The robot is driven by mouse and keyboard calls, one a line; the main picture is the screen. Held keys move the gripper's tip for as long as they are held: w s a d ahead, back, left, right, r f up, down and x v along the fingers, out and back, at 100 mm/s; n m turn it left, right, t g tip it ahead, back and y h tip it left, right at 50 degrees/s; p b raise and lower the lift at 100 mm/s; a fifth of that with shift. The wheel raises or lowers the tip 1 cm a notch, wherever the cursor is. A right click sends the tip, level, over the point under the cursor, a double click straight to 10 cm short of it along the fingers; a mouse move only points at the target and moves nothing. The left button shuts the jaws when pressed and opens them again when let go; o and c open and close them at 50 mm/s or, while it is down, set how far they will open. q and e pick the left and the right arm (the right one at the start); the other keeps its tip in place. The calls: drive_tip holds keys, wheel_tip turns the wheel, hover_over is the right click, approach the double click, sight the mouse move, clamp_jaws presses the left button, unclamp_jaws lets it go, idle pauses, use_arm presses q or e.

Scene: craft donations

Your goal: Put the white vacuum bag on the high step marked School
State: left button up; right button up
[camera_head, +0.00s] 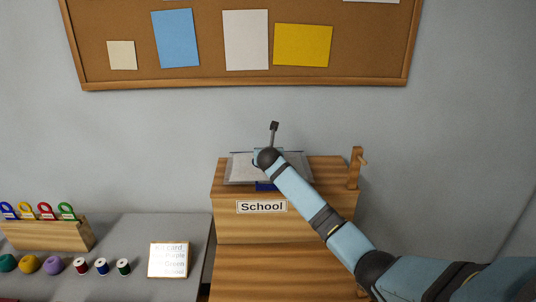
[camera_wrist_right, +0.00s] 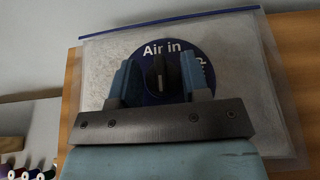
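The white vacuum bag (camera_head: 240,168) lies flat on top of the high wooden step (camera_head: 228,205), whose front bears the School label (camera_head: 262,207). In the right wrist view the bag (camera_wrist_right: 105,60) is pale and see-through at the rim, with a blue edge and a round blue "Air in" patch (camera_wrist_right: 172,48). A black knob (camera_wrist_right: 157,75) stands on the patch. My right gripper (camera_wrist_right: 162,80) is open over the bag, its blue fingers either side of the knob with gaps. In the head view my wrist hides the fingers. My left gripper is not in view.
A wooden post with a peg (camera_head: 354,168) stands at the step's right end. A lower step (camera_head: 280,262) is in front. On the grey table (camera_head: 135,228) at left are a card (camera_head: 168,259), thread spools (camera_head: 102,266), yarn balls (camera_head: 29,264) and a wooden rack (camera_head: 48,236).

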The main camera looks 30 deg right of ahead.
drive_tip(key=o, duration=0.3)
drive_tip(key=shift+r, duration=0.1)
drive_tip(key=v, duration=1.2)
